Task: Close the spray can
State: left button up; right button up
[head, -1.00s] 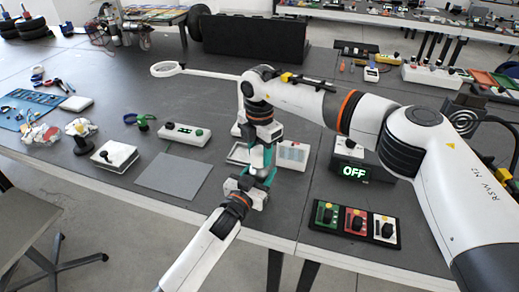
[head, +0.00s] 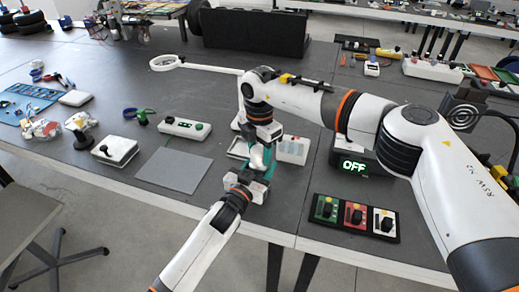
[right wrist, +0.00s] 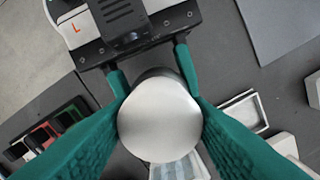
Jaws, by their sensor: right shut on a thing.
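In the right wrist view, a round, smooth silver piece (right wrist: 160,120) is seen end-on, and it looks like the cap or end of the spray can. My right gripper (right wrist: 158,105) has its teal fingers shut on its two sides. Below it, a strip of metallic can body (right wrist: 160,74) shows. My left gripper (right wrist: 150,72), marked L, comes from the top with a finger on each side of that body, seemingly gripping it. In the head view, my right gripper (head: 265,160) and my left gripper (head: 243,180) meet above the table's front edge. The can is mostly hidden there.
A grey mat (head: 174,170) lies left of my grippers. A white tray (head: 293,150) is close behind them. A box reading OFF (head: 354,166) and a switch panel (head: 356,216) stand to the right. A white button box (head: 184,128) stands behind the mat.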

jog(key=shift+f, duration=0.65)
jog(key=o, duration=1.1)
notch_tip(320, 180, up, 12)
pick_arm(q)
jog(key=o, duration=1.5)
jog(key=shift+c, duration=0.2)
